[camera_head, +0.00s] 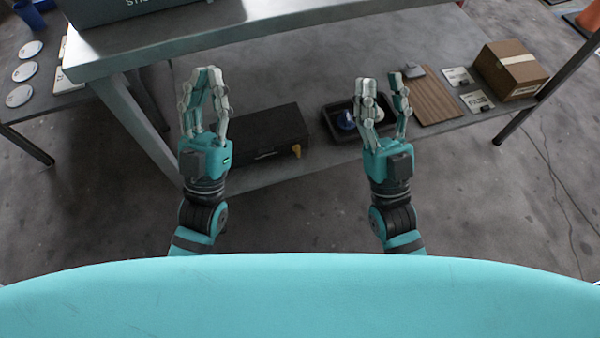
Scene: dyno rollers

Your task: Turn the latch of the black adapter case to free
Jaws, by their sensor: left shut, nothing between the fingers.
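The black adapter case (265,131) lies closed on the lower shelf, between my two grippers and partly behind my left one. A small brass-coloured latch (296,151) shows on its front face near the right end. Its exact turn is too small to tell. My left gripper (204,76) is shut and empty, to the left of the case in the picture, and overlaps its left end. My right gripper (384,84) is open and empty, to the right of the case, in front of a black tray.
The black tray (331,124) holds a blue item and a pale one. A brown ribbed board (437,95), small cards and a cardboard box (508,70) lie further right. The upper tabletop (250,30) overhangs the shelf at the back. A table leg (140,120) stands left.

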